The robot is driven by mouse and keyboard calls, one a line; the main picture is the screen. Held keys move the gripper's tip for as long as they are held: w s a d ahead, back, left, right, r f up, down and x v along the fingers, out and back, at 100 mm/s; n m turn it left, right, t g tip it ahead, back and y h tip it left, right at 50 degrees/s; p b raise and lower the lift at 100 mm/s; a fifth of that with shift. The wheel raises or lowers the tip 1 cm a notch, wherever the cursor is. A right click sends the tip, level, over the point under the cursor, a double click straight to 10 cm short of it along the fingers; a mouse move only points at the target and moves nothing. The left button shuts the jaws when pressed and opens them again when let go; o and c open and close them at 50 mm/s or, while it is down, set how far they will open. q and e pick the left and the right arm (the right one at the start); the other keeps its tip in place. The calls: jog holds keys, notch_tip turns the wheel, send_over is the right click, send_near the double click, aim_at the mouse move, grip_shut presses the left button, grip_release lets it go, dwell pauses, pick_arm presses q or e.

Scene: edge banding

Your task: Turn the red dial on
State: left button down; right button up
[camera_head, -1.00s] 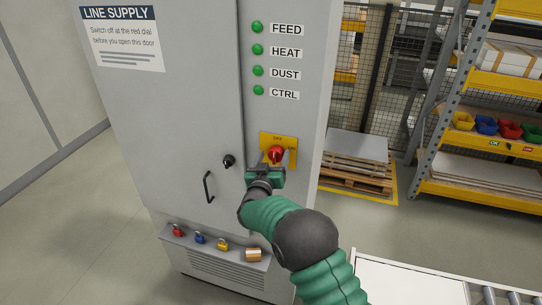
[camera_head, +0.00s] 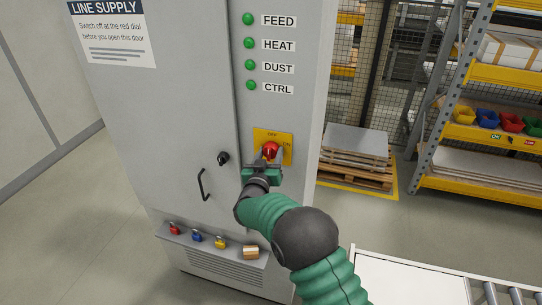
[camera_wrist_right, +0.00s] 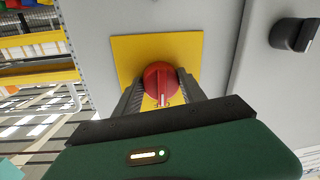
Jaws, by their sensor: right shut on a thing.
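The red dial (camera_head: 270,150) sits on a yellow plate (camera_head: 287,138) on the front of the grey cabinet. In the right wrist view the dial (camera_wrist_right: 160,80) shows as a round red knob with a raised grip bar and a pale mark. My right gripper (camera_head: 267,159) is at the dial, its two dark fingers on either side of the knob in the wrist view (camera_wrist_right: 160,92). It is shut on the dial. The fingers hide part of the plate's lettering. My left gripper is not in view.
A black knob (camera_head: 223,158) and a door handle (camera_head: 203,185) are left of the dial. Several green lamps (camera_head: 250,45) are above it. Padlocks (camera_head: 220,242) sit on a ledge below. A pallet (camera_head: 355,170) and shelving (camera_head: 475,130) stand right.

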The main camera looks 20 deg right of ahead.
jog(key=m+b, duration=0.4)
jog(key=b, duration=0.2)
jog(key=m+b, duration=0.5)
jog(key=b, duration=0.1)
jog(key=f+m+h+b, duration=0.1)
jog(key=m+b, duration=0.4)
jog(key=b, duration=0.1)
jog(key=shift+a+b, duration=0.1)
jog(key=shift+b, duration=0.2)
jog(key=shift+s+r+m+h+b, duration=0.15)
jog(key=shift+m+h+b, duration=0.15)
jog(key=shift+m+b, duration=1.65)
jog(key=shift+m, duration=0.25)
jog(key=shift+a, duration=0.1)
jog(key=o, duration=1.4)
jog(key=shift+s+r, duration=0.1)
jog(key=shift+s, duration=0.05)
jog(key=shift+c, duration=0.2)
